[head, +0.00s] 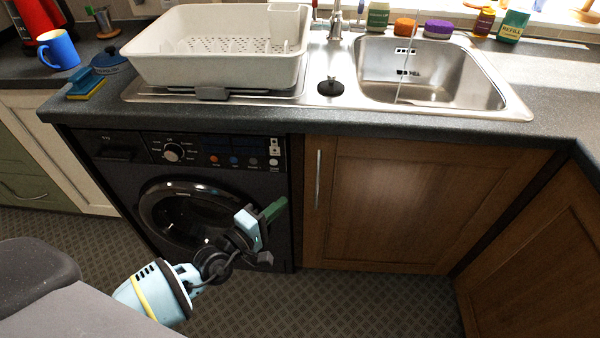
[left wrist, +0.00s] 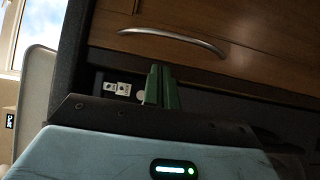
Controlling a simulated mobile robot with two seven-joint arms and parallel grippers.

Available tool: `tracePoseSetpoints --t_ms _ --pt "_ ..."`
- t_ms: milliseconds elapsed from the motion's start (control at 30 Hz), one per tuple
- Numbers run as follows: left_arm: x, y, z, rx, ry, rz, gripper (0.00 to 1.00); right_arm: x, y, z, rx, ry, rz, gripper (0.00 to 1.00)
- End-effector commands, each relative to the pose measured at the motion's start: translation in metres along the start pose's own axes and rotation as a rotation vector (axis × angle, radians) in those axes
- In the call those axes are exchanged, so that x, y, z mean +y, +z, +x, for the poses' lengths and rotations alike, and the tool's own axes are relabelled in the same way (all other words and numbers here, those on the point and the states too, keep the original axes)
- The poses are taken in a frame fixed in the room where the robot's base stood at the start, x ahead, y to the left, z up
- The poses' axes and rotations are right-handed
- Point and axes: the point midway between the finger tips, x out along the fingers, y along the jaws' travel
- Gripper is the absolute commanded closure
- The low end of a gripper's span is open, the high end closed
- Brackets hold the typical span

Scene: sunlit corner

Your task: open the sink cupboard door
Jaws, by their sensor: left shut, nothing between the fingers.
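The sink cupboard door (head: 400,205) is a brown wooden panel below the sink, shut flush under the worktop. Its vertical silver bar handle (head: 318,178) is near the door's left edge. In the left wrist view the handle (left wrist: 174,38) is a curved silver bar lying across the top of the picture on the wood. My left gripper (head: 275,210) has green fingers, shut and empty, in front of the washing machine, left of the handle and apart from it. Its fingers (left wrist: 161,87) also show in the left wrist view, below the handle. My right gripper is not in view.
A black washing machine (head: 120,175) stands left of the cupboard. The worktop (head: 320,122) overhangs above, with a white dish rack (head: 160,60) and a steel sink (head: 505,105). Another wooden cupboard (head: 540,255) angles in at the right. The patterned floor (head: 370,305) in front is clear.

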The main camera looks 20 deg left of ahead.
Motion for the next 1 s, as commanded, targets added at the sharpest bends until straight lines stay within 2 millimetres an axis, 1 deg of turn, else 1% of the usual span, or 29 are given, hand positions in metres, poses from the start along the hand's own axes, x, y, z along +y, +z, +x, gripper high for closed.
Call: tracePoseSetpoints --t_ms 167,267,700,833,1000 --pt "-0.002 0.000 0.002 0.000 -0.001 -0.001 1.00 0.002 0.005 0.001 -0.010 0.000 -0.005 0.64" --pt "-0.001 0.000 0.011 0.000 0.002 -0.001 1.00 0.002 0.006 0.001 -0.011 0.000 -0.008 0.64" --pt "-0.001 0.000 0.079 0.000 0.000 -0.001 1.00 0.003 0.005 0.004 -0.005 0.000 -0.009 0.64" --pt "-0.002 0.000 0.092 0.000 0.000 -0.001 1.00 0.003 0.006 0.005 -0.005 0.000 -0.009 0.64" --pt "-0.001 0.000 0.099 0.000 0.000 -0.001 1.00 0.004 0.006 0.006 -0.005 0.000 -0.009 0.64"
